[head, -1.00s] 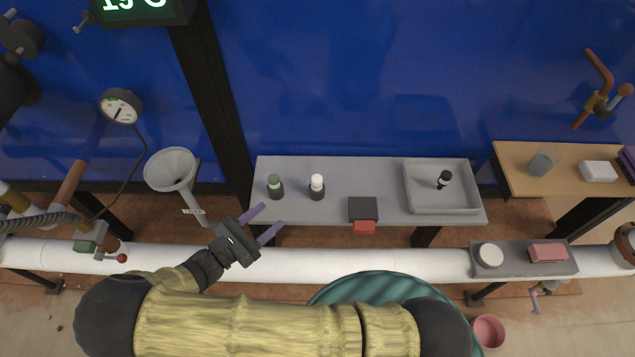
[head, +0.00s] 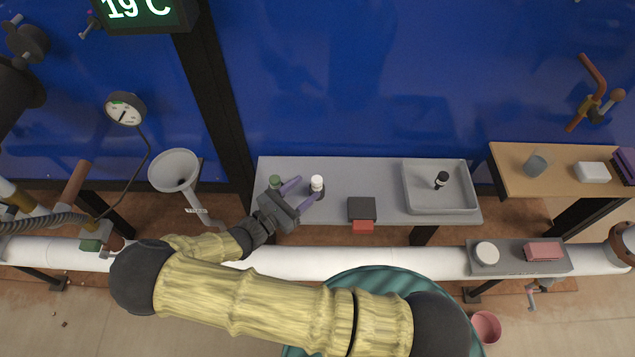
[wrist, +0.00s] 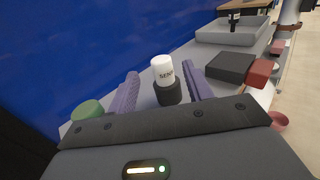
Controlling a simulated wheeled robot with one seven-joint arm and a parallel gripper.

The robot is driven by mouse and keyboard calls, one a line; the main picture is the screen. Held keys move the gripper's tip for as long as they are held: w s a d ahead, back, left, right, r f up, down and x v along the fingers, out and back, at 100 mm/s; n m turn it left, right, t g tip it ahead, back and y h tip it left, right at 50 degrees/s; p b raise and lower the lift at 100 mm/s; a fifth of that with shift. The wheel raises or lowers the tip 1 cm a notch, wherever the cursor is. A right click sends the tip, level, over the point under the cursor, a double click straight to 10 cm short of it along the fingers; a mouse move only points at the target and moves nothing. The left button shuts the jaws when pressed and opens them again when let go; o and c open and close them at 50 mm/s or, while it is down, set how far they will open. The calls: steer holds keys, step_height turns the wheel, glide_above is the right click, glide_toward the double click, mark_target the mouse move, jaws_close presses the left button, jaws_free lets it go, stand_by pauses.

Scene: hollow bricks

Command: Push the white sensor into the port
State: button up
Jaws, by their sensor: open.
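The white sensor (head: 317,182) stands upright in a dark round holder on the grey shelf; in the wrist view the white sensor (wrist: 163,70) shows dark lettering and its dark base. My gripper (head: 303,191) is open, its two purple fingers pointing at the sensor. In the wrist view the sensor stands between the fingers of my gripper (wrist: 164,85), a little beyond them or level with them; I see no firm contact. A green-topped piece (head: 275,183) stands to its left, partly behind my gripper. I cannot pick out the port for certain.
A black box with a red front (head: 362,208) lies right of the sensor. A grey tray (head: 410,190) holds a black bottle (head: 441,179). A funnel (head: 174,168) stands at left. A white pipe (head: 340,262) runs below the shelf (head: 350,170). The shelf behind the sensor is clear.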

mark_target(313, 184)
steer(key=p+x, duration=0.1)
steer(key=x, duration=0.4)
steer(key=shift+d+f+p, duration=0.1)
steer(key=shift+d+p, duration=0.05)
steer(key=shift+p, duration=0.25)
steer(key=shift+c, duration=0.2)
steer(key=c, duration=1)
